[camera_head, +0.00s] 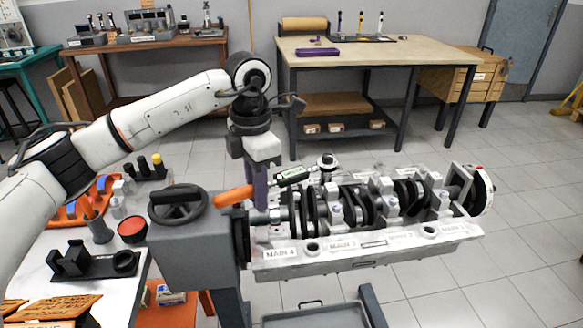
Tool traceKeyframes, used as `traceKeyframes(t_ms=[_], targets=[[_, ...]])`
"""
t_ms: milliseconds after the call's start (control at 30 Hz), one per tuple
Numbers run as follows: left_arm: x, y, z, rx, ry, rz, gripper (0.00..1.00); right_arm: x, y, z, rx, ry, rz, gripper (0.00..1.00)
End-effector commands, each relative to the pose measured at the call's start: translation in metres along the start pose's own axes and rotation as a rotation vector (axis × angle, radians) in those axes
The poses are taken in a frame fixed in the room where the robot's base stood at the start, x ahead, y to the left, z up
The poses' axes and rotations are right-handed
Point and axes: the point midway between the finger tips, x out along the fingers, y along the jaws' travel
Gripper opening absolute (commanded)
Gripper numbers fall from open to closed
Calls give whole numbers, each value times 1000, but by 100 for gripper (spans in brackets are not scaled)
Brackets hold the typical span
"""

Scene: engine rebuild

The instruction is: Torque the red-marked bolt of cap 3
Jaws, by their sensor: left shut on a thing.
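The engine block (370,258) lies on a stand with its crankshaft and bearing caps facing up. Labels along its near side include MAIN 4, MAIN 3 and MAIN 2. Cap 3 (335,205) seems to be the pale cap above the MAIN 3 label. No red-marked bolt can be made out on cap 3. My right gripper is out of view.
A grey stand head with a black handwheel (178,203) is at the block's left end. A side table (62,262) with tools and a black holder (95,262) is at left. A workbench (375,52) stands behind. Floor to the right is clear.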

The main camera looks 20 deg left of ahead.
Motion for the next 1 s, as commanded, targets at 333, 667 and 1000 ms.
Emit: traceKeyframes(t_ms=[333, 667, 1000], targets=[[-1, -7, 2, -40, -6, 0, 0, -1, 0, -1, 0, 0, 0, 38], [-2, -14, 2, -77, -6, 0, 0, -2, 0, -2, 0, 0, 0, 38], [-1, -16, 1, -91, -5, -1, 0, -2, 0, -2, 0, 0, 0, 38]])
